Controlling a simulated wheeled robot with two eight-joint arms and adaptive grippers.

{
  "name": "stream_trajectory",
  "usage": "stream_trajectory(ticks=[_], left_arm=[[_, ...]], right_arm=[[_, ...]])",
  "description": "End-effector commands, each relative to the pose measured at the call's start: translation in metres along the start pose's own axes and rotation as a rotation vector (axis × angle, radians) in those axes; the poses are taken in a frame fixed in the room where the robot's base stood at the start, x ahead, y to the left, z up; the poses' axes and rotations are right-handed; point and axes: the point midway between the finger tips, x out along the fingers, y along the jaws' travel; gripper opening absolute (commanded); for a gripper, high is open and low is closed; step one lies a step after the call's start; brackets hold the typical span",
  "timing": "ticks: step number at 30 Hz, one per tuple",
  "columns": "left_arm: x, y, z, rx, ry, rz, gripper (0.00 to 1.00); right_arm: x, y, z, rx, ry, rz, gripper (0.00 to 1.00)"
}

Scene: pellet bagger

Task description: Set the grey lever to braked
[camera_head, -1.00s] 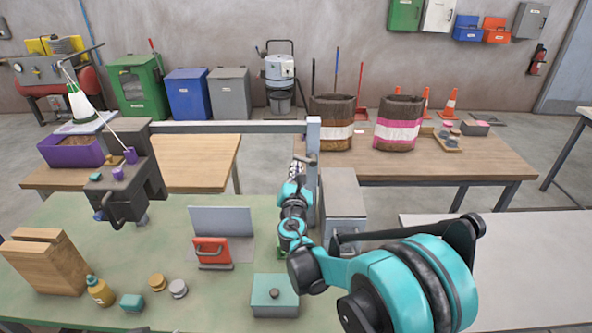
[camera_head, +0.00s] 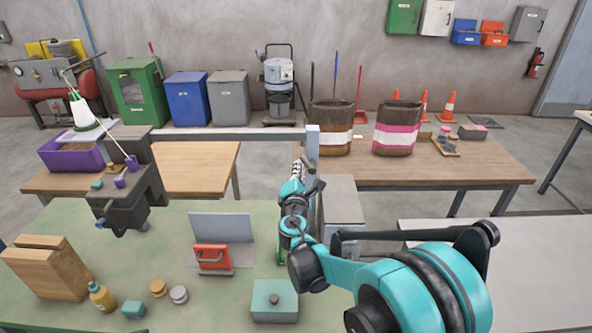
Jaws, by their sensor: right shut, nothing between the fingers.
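My right arm comes in from the lower right and reaches away over the green bench. Its gripper (camera_head: 297,174) is shut and empty, beside the light grey upright post (camera_head: 313,145). A small dark grey bar (camera_head: 316,188) shows at the post, just right of the gripper. It may be the grey lever, but its setting cannot be read. I cannot tell whether the gripper touches it. My arm hides part of the post's lower end. My left gripper is out of view.
The green bench holds a red clamp-like piece (camera_head: 212,258), a teal box (camera_head: 274,300), a wooden block (camera_head: 50,268) and a yellow bottle (camera_head: 101,296). A dark machine (camera_head: 130,190) stands at left. A grey box (camera_head: 343,205) stands right of the post.

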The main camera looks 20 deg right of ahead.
Motion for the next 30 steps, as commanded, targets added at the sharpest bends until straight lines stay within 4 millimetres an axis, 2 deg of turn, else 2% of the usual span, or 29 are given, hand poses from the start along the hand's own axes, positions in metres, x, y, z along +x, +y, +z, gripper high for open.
stream_trajectory(ticks=[9, 16, 30], left_arm=[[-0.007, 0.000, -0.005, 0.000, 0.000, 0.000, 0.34], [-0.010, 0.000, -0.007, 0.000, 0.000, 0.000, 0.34], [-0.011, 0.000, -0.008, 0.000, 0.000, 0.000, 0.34]], right_arm=[[0.001, 0.006, 0.015, 0.284, -0.001, -0.014, 0.00], [0.001, 0.006, 0.023, 0.438, -0.002, -0.022, 0.00], [0.001, 0.005, 0.029, 0.441, -0.001, -0.022, 0.00]])
